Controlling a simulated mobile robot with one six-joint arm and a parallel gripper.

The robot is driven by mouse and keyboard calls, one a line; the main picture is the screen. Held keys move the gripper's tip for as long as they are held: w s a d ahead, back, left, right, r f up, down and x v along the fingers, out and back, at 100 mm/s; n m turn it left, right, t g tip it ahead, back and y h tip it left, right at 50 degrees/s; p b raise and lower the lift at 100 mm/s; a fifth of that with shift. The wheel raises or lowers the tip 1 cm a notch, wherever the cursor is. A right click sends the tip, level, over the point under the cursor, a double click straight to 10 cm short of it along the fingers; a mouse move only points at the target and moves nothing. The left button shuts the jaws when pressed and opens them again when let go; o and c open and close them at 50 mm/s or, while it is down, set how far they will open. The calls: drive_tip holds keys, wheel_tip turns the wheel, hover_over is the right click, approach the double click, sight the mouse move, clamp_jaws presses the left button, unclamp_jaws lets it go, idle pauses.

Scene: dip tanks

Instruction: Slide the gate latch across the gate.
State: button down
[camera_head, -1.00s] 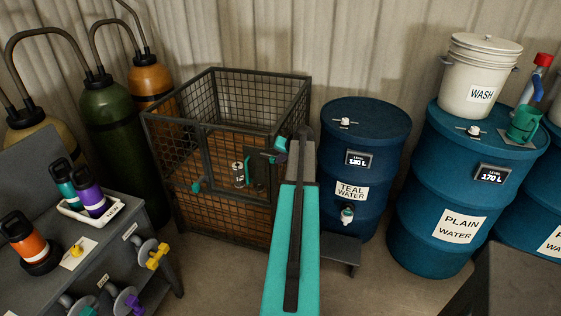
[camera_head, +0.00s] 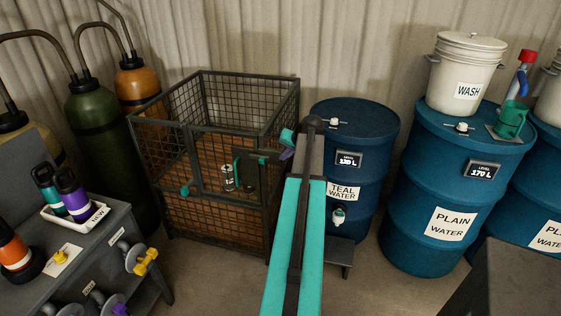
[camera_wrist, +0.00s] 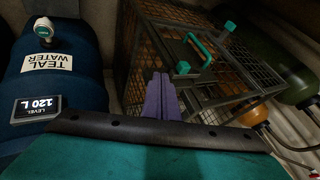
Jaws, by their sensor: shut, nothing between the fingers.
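The wire cage (camera_head: 206,127) has a dark-framed gate in its front, and it also shows tilted in the wrist view (camera_wrist: 150,14). The front carries a teal U-shaped handle (camera_wrist: 187,35) and a teal knob (camera_head: 185,191), with the knob also in the wrist view (camera_wrist: 230,26). A small teal block (camera_wrist: 183,67) sits near the handle. I cannot tell for certain which teal part is the latch. My gripper (camera_wrist: 160,95) has purple fingers, shut and empty, pointing toward the cage. In the head view the gripper (camera_head: 287,153) is partly hidden, by the cage's right front edge.
A teal-water drum (camera_head: 362,160) stands just right of my arm, with a low stand below its tap. Plain-water drums (camera_head: 447,190) stand further right. Gas cylinders (camera_head: 93,115) stand left of the cage. A grey bench (camera_head: 60,290) holds bottles at front left. Floor before the cage is clear.

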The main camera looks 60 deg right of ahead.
drive_tip(key=shift+v, duration=1.45)
